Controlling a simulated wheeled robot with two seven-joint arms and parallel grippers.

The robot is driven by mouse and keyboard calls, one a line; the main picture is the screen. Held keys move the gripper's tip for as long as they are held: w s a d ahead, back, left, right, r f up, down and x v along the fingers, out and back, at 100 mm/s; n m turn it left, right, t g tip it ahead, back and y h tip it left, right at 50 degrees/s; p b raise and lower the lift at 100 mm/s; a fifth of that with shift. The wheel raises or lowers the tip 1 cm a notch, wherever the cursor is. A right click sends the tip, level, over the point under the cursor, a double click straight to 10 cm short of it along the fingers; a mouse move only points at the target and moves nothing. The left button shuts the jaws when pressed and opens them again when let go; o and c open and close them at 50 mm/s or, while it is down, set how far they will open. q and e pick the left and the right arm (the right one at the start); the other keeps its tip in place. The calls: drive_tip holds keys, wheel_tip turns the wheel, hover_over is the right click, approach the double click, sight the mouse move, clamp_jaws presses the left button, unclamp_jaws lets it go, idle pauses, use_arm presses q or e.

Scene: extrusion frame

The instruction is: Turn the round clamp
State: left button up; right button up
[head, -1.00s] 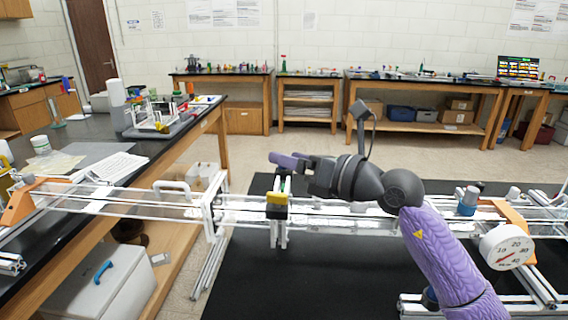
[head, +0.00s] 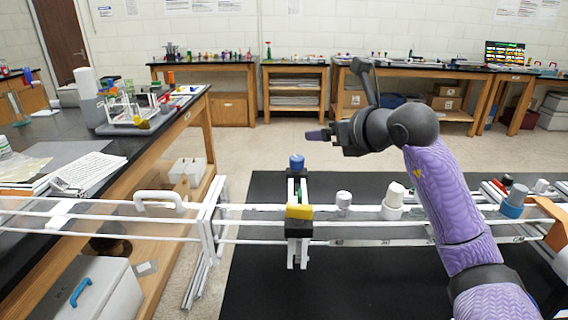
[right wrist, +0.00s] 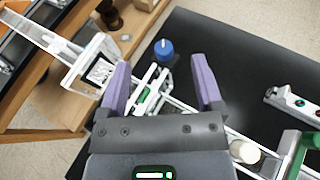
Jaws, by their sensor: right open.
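A round blue knob (head: 297,162) stands upright on the black and white clamp assembly (head: 298,228) on the extrusion frame, with a yellow block (head: 299,211) below it. I take this knob as the round clamp. My right gripper (head: 318,135) is above the knob and slightly right of it in the head view, apart from it. In the right wrist view the purple fingers of my right gripper (right wrist: 160,62) are spread and empty. The blue knob (right wrist: 164,48) shows between and a little beyond the fingertips. My left gripper is out of view.
White rails (head: 120,222) of the frame run across the view. Grey and white knobs (head: 343,199) stand along the rail to the right. A black mat (head: 265,275) lies beneath. The floor behind is clear.

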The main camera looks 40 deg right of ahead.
drive_tip(key=b, duration=0.5)
approach(301, 161)
drive_tip(key=w, duration=0.2)
drive_tip(key=x, duration=0.9)
drive_tip(key=shift+d+f, duration=0.2)
drive_tip(key=shift+f, duration=0.2)
drive_tip(key=shift+w+f, duration=0.1)
drive_tip(key=shift+w, duration=0.2)
drive_tip(key=c, duration=1)
clamp_jaws()
drive_tip(key=shift+r+h+p, duration=0.2)
drive_tip(key=shift+h+p, duration=0.2)
drive_tip(key=shift+p, duration=0.2)
drive_tip(key=shift+m+h, duration=0.3)
drive_tip(key=shift+m, duration=0.3)
drive_tip(key=shift+f+g, duration=0.1)
drive_tip(key=shift+g, duration=0.2)
drive_tip(key=shift+f+h, duration=0.1)
drive_tip(key=shift+h, duration=0.2)
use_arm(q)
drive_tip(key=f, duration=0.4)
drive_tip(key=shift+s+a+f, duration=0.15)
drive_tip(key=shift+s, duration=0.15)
use_arm(e)
drive_tip(key=o, duration=1)
unclamp_jaws()
